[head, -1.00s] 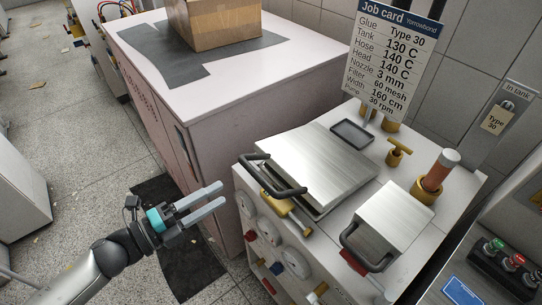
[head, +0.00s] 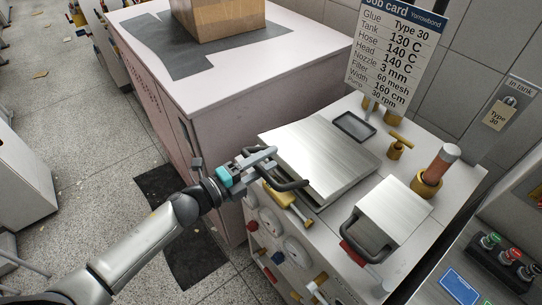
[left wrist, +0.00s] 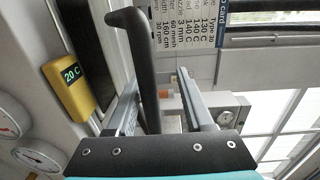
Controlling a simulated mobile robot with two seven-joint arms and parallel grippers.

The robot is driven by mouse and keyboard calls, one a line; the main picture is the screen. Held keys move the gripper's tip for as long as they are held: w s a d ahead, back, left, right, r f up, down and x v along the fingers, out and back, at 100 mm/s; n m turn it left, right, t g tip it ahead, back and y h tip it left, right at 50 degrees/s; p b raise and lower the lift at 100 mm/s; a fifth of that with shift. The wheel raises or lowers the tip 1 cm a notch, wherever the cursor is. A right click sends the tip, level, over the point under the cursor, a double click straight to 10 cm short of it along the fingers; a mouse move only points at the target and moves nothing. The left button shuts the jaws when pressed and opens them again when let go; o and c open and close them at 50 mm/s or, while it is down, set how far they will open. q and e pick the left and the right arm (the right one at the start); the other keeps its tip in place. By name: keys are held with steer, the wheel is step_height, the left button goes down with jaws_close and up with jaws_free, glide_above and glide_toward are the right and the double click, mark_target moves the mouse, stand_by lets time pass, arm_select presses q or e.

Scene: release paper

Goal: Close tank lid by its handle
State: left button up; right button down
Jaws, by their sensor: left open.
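The tank lid (head: 325,155) is a broad silver plate on the white machine in the head view, lying nearly flat. I cannot tell whether it is fully seated. Its black bar handle (head: 290,184) is at the lid's front-left edge. My left gripper (head: 268,162) is open at the left end of this handle. In the left wrist view the handle (left wrist: 141,65) runs between the two spread fingers (left wrist: 160,103), closer to the left finger. Contact cannot be told. My right gripper is not in view.
A smaller silver lid (head: 393,212) with its own black handle is to the right. A yellow gauge (left wrist: 69,87) reading 20 C is beside the handle.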

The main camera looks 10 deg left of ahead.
arm_select(q)
steer(key=shift+w+d, duration=0.45)
steer(key=shift+w, duration=0.05)
steer(key=shift+c, duration=0.2)
steer(key=shift+w+r, duration=0.1)
steer(key=c, duration=0.7)
jaws_close()
steer(key=shift+r, duration=0.1)
